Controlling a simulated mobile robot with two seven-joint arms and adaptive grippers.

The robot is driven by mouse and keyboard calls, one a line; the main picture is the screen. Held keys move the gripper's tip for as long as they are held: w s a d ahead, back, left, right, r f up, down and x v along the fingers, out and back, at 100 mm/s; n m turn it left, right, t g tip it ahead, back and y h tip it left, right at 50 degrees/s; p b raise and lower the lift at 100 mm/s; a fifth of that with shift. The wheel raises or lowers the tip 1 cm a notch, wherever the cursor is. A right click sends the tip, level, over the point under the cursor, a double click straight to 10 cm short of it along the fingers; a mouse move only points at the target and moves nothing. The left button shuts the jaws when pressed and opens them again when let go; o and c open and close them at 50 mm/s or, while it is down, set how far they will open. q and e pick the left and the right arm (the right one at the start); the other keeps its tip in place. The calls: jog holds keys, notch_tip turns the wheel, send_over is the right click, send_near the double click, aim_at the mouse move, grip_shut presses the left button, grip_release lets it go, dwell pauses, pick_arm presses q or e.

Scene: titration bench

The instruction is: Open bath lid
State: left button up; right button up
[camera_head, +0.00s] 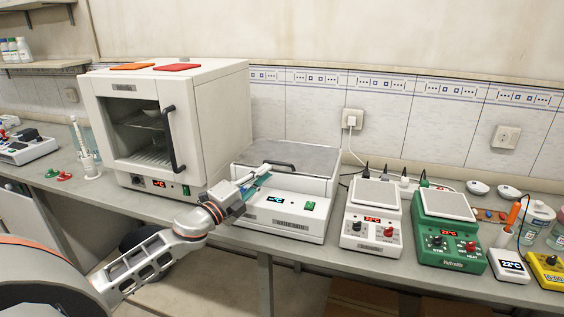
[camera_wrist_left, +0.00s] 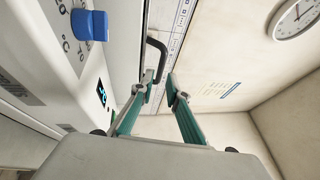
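The bath is a white box (camera_head: 260,215) with a grey lid (camera_head: 310,158) lying flat and shut on top. A black bar handle (camera_head: 280,164) is on the lid; it also shows in the wrist view (camera_wrist_left: 161,58). My left gripper (camera_head: 266,169) is over the bath's front left part, close to the handle. In the left wrist view its green-padded fingers (camera_wrist_left: 160,78) are apart, with the handle showing at and beyond the gap between the tips. Whether they touch it I cannot tell. My right gripper is in neither view.
A white oven (camera_head: 205,110) with a dark door handle stands left of the bath. A white hotplate (camera_head: 372,215) and a green hotplate (camera_head: 445,225) stand to its right. A wall socket (camera_head: 353,120) with a plugged cable is behind. Space above the lid looks clear.

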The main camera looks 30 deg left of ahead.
aim_at(278, 164)
pick_arm(q)
jog(key=x, duration=0.4)
jog(key=shift+w+r+p, duration=0.1)
jog(key=shift+w+p, duration=0.2)
jog(key=shift+p, duration=0.05)
jog(key=shift+x, duration=1.05)
jog(key=shift+d, duration=0.1)
jog(key=shift+c, duration=0.3)
grip_shut()
